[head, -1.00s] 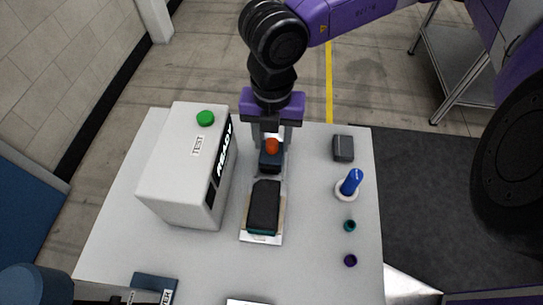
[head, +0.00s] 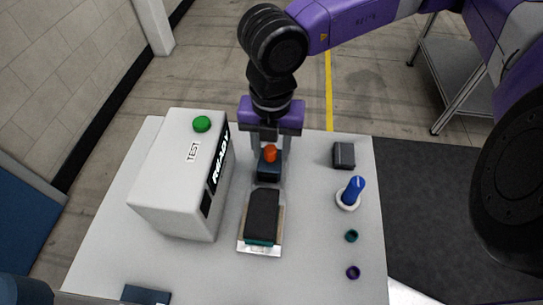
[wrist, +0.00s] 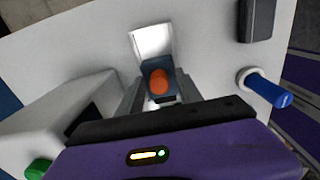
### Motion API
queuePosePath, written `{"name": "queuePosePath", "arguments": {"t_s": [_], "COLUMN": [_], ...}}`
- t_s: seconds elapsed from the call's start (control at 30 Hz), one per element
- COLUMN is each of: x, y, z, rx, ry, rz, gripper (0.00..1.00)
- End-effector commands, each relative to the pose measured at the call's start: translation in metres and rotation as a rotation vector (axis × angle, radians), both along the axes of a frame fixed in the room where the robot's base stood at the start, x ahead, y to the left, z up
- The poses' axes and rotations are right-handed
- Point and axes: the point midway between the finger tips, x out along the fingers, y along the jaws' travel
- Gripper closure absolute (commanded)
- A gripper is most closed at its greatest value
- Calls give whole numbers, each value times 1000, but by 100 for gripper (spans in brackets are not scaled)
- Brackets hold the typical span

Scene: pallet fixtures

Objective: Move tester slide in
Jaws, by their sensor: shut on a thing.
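The tester is a white box (head: 182,180) on the left of the table, with a green button, a TEST label and a lit READY strip on its right side. The slide's pale metal plate (head: 260,250) lies to its right, apart from it in the picture. A black block with a teal base (head: 262,217) sits on the plate's near part. Behind it stands a dark blue block (head: 268,172) with an orange knob (head: 270,153). My gripper (head: 270,160) points down and is shut on the dark blue block, which also shows in the wrist view (wrist: 160,68).
To the right are a dark grey block (head: 344,155), a blue peg in a white ring (head: 355,190), a teal ring (head: 351,236) and a purple ring (head: 353,272). A dark blue labelled piece (head: 146,295) lies at the near left. The table between slide and rings is clear.

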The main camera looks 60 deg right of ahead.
Motion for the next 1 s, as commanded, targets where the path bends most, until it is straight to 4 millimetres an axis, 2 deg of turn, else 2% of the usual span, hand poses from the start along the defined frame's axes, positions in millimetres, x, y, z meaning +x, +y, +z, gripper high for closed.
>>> {"name": "queuePosePath", "arguments": {"t_s": [0.03, 0.3, 0.77, 1.0], "x": [-1, -1, -8, -9], "y": [1, 3, 21, 22], "z": [-18, -19, -19, -18], "rx": [11, 11, 10, 10], "ry": [9, 9, 10, 10], "rz": [-6, -5, -5, -6], "gripper": [93, 93, 93, 93]}}
